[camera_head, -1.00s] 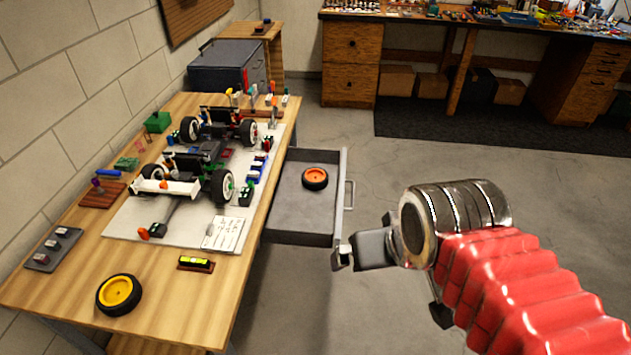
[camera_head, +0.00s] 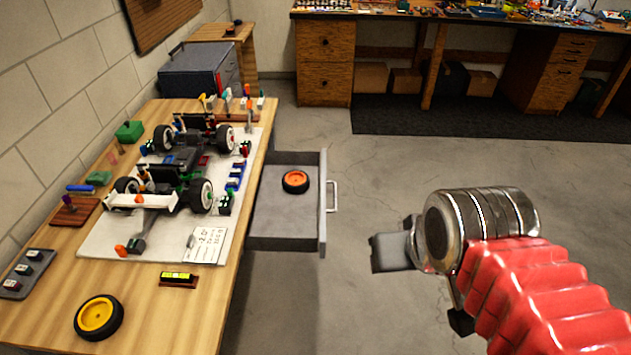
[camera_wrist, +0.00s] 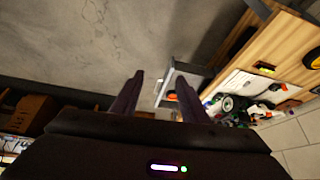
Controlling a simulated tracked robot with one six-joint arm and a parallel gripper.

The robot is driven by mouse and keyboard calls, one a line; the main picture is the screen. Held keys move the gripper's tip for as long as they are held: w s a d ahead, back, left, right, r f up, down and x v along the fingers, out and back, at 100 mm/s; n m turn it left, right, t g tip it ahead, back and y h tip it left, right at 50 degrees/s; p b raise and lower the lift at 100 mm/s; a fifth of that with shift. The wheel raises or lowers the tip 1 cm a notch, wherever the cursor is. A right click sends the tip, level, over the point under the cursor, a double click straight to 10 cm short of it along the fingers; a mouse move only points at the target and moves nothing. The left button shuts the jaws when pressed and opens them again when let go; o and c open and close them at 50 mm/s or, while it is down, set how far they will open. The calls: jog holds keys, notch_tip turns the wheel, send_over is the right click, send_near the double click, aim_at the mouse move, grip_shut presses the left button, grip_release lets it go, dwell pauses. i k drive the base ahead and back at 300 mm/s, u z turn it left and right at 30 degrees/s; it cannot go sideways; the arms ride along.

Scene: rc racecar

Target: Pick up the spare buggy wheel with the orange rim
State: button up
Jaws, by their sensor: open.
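The spare wheel with the orange rim (camera_head: 295,181) lies flat in the open grey drawer (camera_head: 285,222) at the right side of the workbench. My gripper (camera_head: 385,253) is open and empty, out to the right of the drawer over the floor and apart from it. In the wrist view my two fingers (camera_wrist: 160,95) stand apart with nothing between them. A bit of the orange rim (camera_wrist: 171,97) shows in that view beside the right finger, mostly hidden.
The drawer's front wall and handle (camera_head: 333,196) stand between my gripper and the wheel. A yellow-rimmed wheel (camera_head: 98,317) lies on the bench (camera_head: 200,310). A buggy (camera_head: 160,180) stands on a white mat. Bare floor (camera_head: 370,170) lies right of the drawer.

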aim_at(294, 181)
jog(key=z, duration=1.15)
jog(key=i, duration=2.35)
jog(key=u, duration=1.35)
